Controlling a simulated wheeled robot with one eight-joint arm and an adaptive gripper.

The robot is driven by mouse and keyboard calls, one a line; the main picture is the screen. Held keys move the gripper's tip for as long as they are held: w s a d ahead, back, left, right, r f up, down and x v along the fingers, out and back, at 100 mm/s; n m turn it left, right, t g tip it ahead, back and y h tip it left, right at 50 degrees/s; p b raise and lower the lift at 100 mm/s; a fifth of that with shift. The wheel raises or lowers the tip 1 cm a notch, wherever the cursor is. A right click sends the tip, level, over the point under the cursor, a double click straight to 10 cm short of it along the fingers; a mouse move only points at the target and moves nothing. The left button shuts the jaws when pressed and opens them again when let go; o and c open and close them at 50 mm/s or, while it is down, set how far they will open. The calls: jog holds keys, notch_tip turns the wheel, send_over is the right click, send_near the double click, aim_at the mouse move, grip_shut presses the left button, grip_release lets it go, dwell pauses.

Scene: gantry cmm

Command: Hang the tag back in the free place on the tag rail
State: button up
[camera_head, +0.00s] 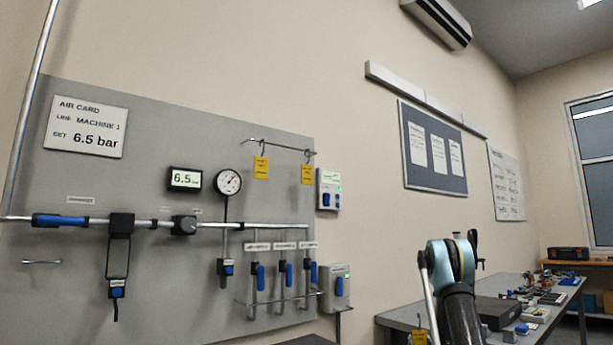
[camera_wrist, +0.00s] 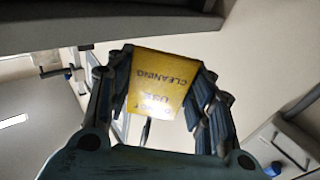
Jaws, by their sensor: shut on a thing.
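My gripper (camera_wrist: 163,78) is shut on a yellow tag (camera_wrist: 166,72) in the wrist view. The tag lies between the two dark fingers, its print upside down, with the word "CLEANING" readable. In the head view, the tag rail (camera_head: 285,146) is a thin bar at the top right of the grey panel. Two yellow tags hang from it, one at its left (camera_head: 261,168) and one near its right end (camera_head: 307,175), with a bare stretch between them. Another yellow patch (camera_head: 419,338) shows at the bottom edge beside my arm; I cannot tell whether it is the held tag.
The grey panel (camera_head: 150,270) carries an air pipe, a round gauge (camera_head: 228,181), a display (camera_head: 185,179) and several blue-handled valves below the rail. A switch box (camera_head: 329,189) sits right of the rail. A cluttered bench (camera_head: 400,318) stands at right. The wall above the rail is clear.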

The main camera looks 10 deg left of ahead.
jog(key=shift+w+r, duration=0.2)
jog(key=shift+r, duration=0.05)
jog(key=w+a+r+n+g+y, duration=0.1)
jog(key=w+a+r+n+y, duration=0.15)
jog(key=a+r, duration=0.95)
jog(key=w+a+r+n+y, duration=0.1)
jog(key=w+a+r+y, duration=0.15)
jog(key=a+r, duration=0.9)
jog(key=s+a+r+n+y, duration=0.1)
jog(key=s+a+r, duration=0.15)
jog(key=r, duration=0.45)
jog(key=s+a+r+y, duration=0.2)
jog(key=a+r, duration=0.1)
jog(key=r, duration=0.4)
jog(key=s+a+r+n+g+y, duration=0.1)
jog(key=s+a+r+g+y, duration=0.1)
jog(key=s+a+r, duration=0.5)
jog(key=s+a+r+n+g+y, duration=0.15)
jog(key=s+r, duration=0.35)
jog(key=r, duration=0.6)
jog(key=s+a+r+n+g+y, duration=0.2)
jog(key=s+a+r+n+y, duration=0.1)
jog(key=s+r, duration=1.45)
jog(key=w+a+f, duration=0.4)
jog(key=w+a, duration=0.4)
jog(key=a, duration=0.2)
jog(key=shift+a+f, duration=0.15)
jog(key=shift+a, duration=0.2)
